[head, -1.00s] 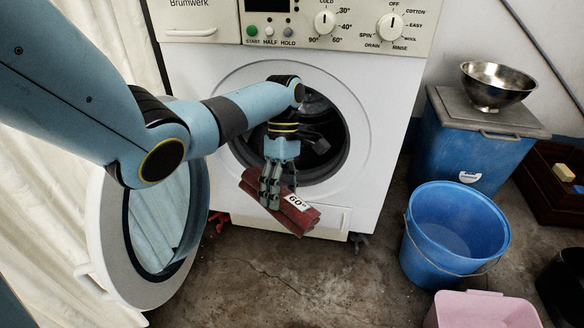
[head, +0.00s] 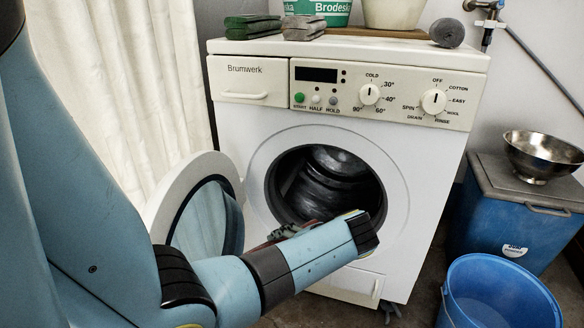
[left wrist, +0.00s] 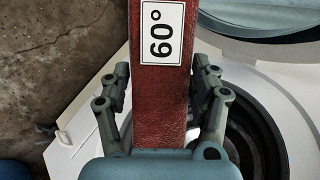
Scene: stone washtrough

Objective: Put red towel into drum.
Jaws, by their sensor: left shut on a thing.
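The red towel (left wrist: 160,105) is folded and bears a white "60°" label in the left wrist view. My left gripper (left wrist: 160,78) is shut on it, with fingers on both sides. In the head view the left gripper (head: 287,232) is mostly hidden behind my forearm, in front of the lower part of the washer opening. Only a sliver of towel shows there. The washer (head: 245,120) has its round door (head: 205,220) swung open to the left. The drum (head: 322,180) is dark, and no cloth shows inside. My right gripper is not in view.
On the washer top are a green folded towel (head: 252,27), a grey one (head: 304,27), a grey roll (head: 447,32) and a "Brodeska" tub (head: 325,12). A blue bucket (head: 500,295) and a blue bin (head: 510,220) with a steel bowl (head: 543,155) stand at right.

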